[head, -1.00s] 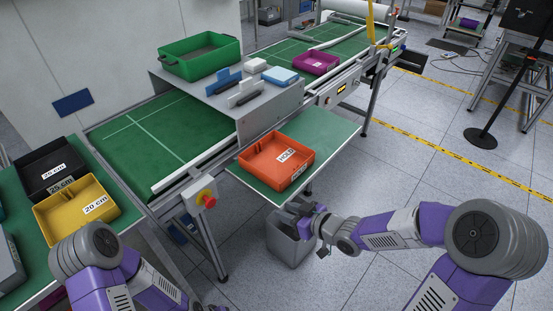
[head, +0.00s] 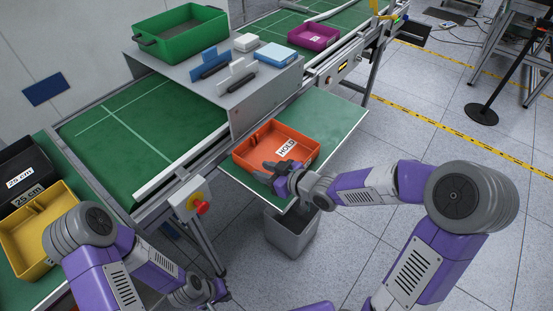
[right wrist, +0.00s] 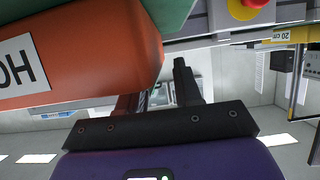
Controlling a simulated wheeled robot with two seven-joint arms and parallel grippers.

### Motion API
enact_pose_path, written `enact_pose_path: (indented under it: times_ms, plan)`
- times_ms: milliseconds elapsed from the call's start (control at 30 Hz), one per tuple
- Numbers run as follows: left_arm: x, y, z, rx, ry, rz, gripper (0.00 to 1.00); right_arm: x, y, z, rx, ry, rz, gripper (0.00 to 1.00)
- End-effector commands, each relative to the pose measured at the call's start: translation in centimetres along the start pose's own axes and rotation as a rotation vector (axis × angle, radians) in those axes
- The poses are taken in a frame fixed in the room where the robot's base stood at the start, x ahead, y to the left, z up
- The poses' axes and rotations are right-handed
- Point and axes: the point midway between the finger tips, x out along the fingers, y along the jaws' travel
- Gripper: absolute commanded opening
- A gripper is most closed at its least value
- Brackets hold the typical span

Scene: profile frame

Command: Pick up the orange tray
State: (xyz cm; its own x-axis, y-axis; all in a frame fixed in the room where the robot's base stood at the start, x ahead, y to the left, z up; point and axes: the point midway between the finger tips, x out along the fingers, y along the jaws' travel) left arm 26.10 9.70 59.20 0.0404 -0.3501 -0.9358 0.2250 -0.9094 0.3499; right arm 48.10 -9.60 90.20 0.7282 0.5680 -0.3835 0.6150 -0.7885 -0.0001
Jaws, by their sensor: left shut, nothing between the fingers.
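The orange tray (head: 247,158), with a white HOLD label, rests on the green side shelf (head: 335,112) by the conveyor. My right gripper (head: 284,168) is at the tray's near wall, close to the label. In the right wrist view the tray (right wrist: 90,60) fills the upper left, and the fingers (right wrist: 158,95) stand apart with a gap between them. I cannot tell whether they touch the tray or straddle its wall. My left gripper (head: 218,291) is low at the bottom of the head view, shut and away from the tray; it is small and partly hidden by the arm.
A grey bin (head: 292,236) stands under the shelf's near edge. A red emergency button (head: 202,208) sticks out left of the shelf. A yellow bin (head: 38,238) is at left.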

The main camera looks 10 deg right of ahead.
Motion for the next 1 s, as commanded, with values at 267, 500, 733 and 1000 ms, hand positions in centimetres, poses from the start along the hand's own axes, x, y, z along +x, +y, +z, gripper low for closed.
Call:
enact_pose_path:
  times_ms: [267, 500, 733, 1000]
  plan:
    - [1.4, -0.5, -0.1, 0.0, 0.0, 0.0, 0.0, 2.5, -0.1, 0.1, 0.001, 0.001, 0.0, 0.34]
    - [1.3, -0.5, -0.1, 0.0, 0.0, 0.0, 0.0, 2.5, -0.1, 0.0, 0.001, 0.0, 0.0, 0.26]
    - [1.3, -0.5, -0.1, 0.0, 0.0, 0.0, 0.0, 2.5, -0.1, 0.0, 0.0, 0.0, 0.0, 0.0]
    - [1.3, -0.5, -0.1, 0.0, 0.0, 0.0, 0.0, 2.5, -0.1, -0.1, -0.002, 0.003, 0.0, 0.0]
